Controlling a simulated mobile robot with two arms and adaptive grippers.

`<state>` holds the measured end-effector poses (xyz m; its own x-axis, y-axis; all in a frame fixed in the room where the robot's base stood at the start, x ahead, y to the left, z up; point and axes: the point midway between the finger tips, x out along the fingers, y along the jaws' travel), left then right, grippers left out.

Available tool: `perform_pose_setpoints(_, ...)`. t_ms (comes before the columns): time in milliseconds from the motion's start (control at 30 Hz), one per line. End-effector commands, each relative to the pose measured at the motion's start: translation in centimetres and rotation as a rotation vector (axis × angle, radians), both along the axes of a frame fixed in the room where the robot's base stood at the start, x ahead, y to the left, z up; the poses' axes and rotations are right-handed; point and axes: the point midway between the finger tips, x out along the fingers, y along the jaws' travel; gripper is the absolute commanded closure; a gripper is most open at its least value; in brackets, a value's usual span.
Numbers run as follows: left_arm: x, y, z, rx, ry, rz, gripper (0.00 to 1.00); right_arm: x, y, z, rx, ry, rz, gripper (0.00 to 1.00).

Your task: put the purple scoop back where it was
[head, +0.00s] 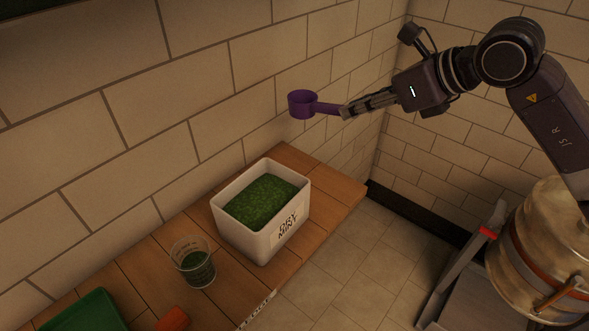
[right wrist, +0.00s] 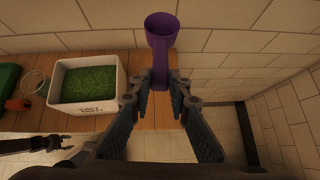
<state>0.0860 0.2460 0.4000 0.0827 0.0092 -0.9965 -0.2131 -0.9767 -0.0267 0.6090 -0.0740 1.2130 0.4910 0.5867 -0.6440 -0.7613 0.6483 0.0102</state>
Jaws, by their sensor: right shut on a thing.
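The purple scoop (head: 302,104) is held in the air by its handle in my right gripper (head: 348,112), with its cup out to the left in the head view. In the right wrist view the scoop (right wrist: 161,30) points away from the shut fingers (right wrist: 160,82). The scoop is above and behind a white bin (head: 262,246) of green flakes, apart from it. The bin (right wrist: 86,107) also shows in the right wrist view.
A clear measuring cup (head: 195,262) with green contents stands on the wooden bench (head: 335,190), left of the bin. A green tray (head: 90,312) and a red-orange object (head: 172,319) lie farther left. A tiled wall runs behind. A metal vessel (head: 545,255) stands at right.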

Motion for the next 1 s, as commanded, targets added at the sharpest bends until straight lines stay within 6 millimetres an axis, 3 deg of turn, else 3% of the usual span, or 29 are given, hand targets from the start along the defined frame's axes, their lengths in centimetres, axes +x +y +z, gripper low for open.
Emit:
perform_pose_setpoints(133,-0.2,-1.5,0.1,-0.017,0.004,0.0,0.6,0.9,0.9,1.3,0.001,-0.003,0.067,1.0)
perform_pose_setpoints(267,-0.2,-2.1,0.4,-0.024,0.003,-0.002,0.6,1.1,1.0,0.5,-0.002,0.001,0.084,1.0)
perform_pose_setpoints(733,0.7,-1.1,3.7,-0.014,-0.01,0.001,0.6,1.0,1.0,-11.2,-0.003,0.004,0.084,1.0)
perform_pose_setpoints(1000,0.7,-1.1,4.4,-0.013,-0.011,0.002,0.6,1.1,1.1,-14.4,-0.002,-0.002,0.083,1.0)
